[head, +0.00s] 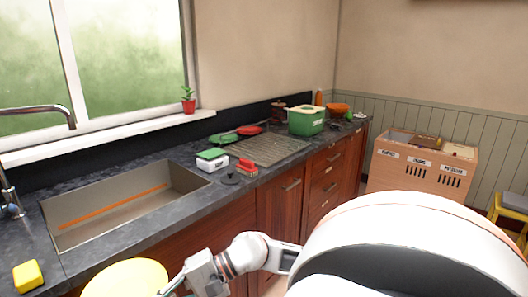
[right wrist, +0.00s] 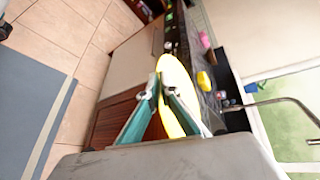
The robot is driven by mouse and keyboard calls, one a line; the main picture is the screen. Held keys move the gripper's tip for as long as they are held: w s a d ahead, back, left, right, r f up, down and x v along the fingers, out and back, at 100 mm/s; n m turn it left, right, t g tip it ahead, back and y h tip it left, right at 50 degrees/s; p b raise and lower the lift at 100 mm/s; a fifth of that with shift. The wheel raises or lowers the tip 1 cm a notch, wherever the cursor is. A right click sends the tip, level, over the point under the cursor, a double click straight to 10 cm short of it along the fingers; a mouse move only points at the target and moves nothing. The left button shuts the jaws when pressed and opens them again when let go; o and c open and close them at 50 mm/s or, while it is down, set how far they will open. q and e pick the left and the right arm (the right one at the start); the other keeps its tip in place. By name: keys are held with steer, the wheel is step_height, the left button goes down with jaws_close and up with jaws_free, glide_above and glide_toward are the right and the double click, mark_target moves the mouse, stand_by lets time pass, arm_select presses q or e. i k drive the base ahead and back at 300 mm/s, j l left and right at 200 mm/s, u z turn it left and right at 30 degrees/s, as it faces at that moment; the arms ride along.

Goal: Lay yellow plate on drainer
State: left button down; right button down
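The yellow plate (head: 125,279) is at the bottom of the head view, in front of the counter by the sink; its lower part is cut off. My right gripper (head: 172,289) is at its right edge. In the right wrist view the plate (right wrist: 172,72) stands edge-up between the fingers of the right gripper (right wrist: 161,94), which are closed on its rim. The drainer (head: 266,149), a ribbed metal panel, lies on the counter beyond the sink; its top looks bare in the middle. My left gripper is in neither view.
The sink (head: 130,204) lies between the plate and the drainer. A yellow sponge (head: 28,275) is at the near left. A green-and-white box (head: 212,158), a red-and-white block (head: 246,167), red and green pans (head: 249,130) and a green pot (head: 306,119) stand around the drainer.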

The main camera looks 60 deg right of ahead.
mark_target(268, 146)
steer(key=l+z, duration=0.2)
steer(key=l, duration=1.45)
steer(key=l+z, duration=0.15)
steer(key=l, duration=1.5)
steer(key=i, duration=0.05)
